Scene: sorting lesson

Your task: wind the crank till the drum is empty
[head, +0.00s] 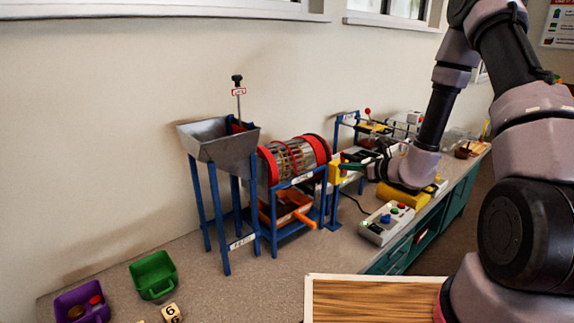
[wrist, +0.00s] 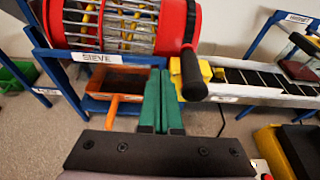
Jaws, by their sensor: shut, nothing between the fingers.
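The drum (head: 283,160) is a barred cylinder with red ends on a blue stand labelled SIEVE; it also fills the upper left of the wrist view (wrist: 112,22). Coloured bits show between its bars, but I cannot tell clearly what lies inside. The crank handle (wrist: 191,76) is black and hangs beside the drum's right red end, in front of a yellow block (wrist: 206,68). My gripper (wrist: 160,74) has green fingers, shut together and empty, just left of the handle; I cannot tell whether they touch it. In the head view my gripper (head: 346,165) is at the drum's right side.
An orange tray (wrist: 121,79) sits under the drum. A metal hopper (head: 222,146) on blue legs stands left of it. A control box with buttons (head: 387,224) lies to the right. Green (head: 153,273) and purple (head: 82,302) bins stand front left. A wooden board (head: 370,300) is nearest me.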

